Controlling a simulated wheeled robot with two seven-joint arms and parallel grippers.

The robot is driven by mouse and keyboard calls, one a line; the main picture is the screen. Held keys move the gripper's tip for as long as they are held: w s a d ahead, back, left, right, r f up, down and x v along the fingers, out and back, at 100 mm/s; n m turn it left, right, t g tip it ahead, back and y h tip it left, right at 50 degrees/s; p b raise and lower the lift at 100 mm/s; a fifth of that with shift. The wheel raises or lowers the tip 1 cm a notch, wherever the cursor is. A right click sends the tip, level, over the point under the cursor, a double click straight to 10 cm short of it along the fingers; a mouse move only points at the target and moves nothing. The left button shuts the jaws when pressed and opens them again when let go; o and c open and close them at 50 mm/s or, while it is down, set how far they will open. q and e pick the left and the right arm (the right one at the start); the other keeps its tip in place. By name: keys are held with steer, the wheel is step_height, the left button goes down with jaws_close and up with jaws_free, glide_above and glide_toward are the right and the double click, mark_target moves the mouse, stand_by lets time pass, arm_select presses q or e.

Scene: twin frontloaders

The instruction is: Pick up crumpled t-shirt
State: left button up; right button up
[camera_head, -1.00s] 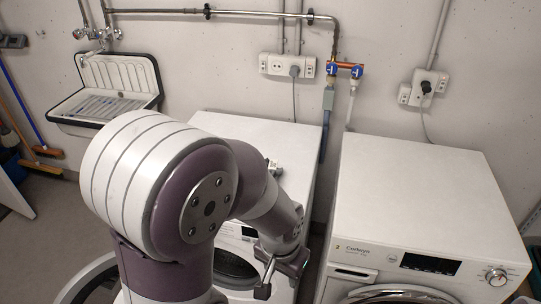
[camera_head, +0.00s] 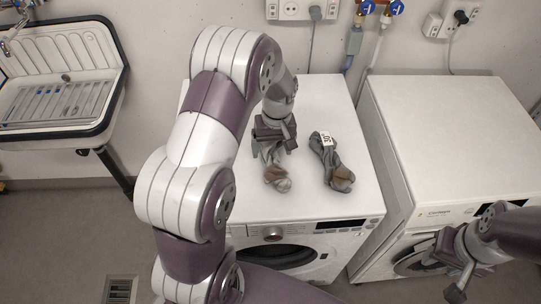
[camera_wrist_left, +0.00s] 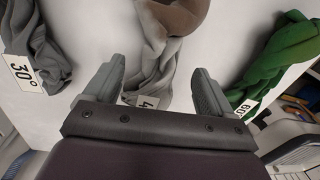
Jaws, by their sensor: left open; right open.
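A crumpled grey-and-brown garment (camera_head: 277,180) lies on top of the left washing machine. In the left wrist view it (camera_wrist_left: 172,50) runs up the middle, with a partly hidden white tag starting with "4". My left gripper (camera_head: 272,143) is over its far end; in the wrist view the open fingers (camera_wrist_left: 154,80) stand on either side of it. Another crumpled grey garment (camera_head: 330,160) with a "30°" tag lies to the right; it shows at left in the wrist view (camera_wrist_left: 38,50). A twisted green garment (camera_wrist_left: 278,62) tagged "60°" appears only there. My right gripper (camera_head: 446,270) is open and empty.
The left washing machine (camera_head: 335,100) has a flat white top, bare along its right side. A second white machine (camera_head: 450,120) stands to the right with a clear top. A wall sink (camera_head: 60,75) is at left.

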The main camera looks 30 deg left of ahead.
mark_target(274, 154)
arm_select(q)
steer(key=f, duration=0.3)
steer(key=shift+s+d+f, duration=0.2)
steer(key=shift+d+f, duration=0.1)
steer(key=shift+d, duration=0.1)
steer(key=shift+a+f, duration=0.15)
steer(key=shift+a, duration=0.15)
steer(key=c, duration=1.2)
